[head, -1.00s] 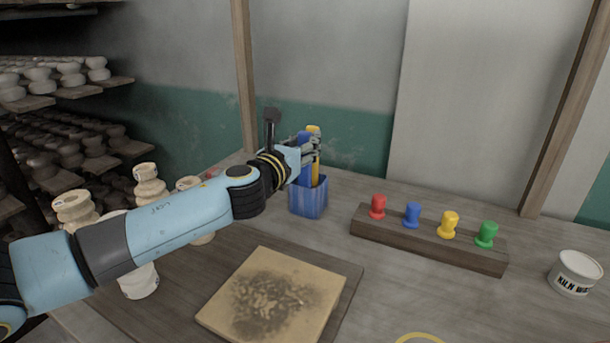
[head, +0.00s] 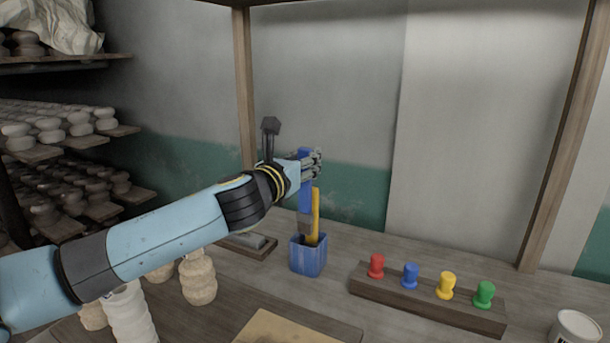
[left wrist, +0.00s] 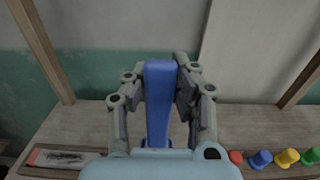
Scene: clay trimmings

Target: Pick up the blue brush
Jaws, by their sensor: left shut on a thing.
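The blue brush (head: 306,194) hangs upright from my left gripper (head: 312,165), handle up, with its grey lower end at the mouth of a blue striped cup (head: 308,259). I cannot tell whether its tip is clear of the cup. The gripper is shut on the upper handle, above the cup. In the left wrist view, the blue handle (left wrist: 159,100) stands between the two fingers. A yellow-handled tool (head: 316,212) stands in the cup, just right of the brush. My right gripper is not in view.
A wooden rack (head: 428,298) with red, blue, yellow and green pegs stands right of the cup. Stacked pale clay pieces (head: 198,280) stand below my left arm. A tan board (head: 283,328) lies in front, and a white tub (head: 576,327) stands at far right.

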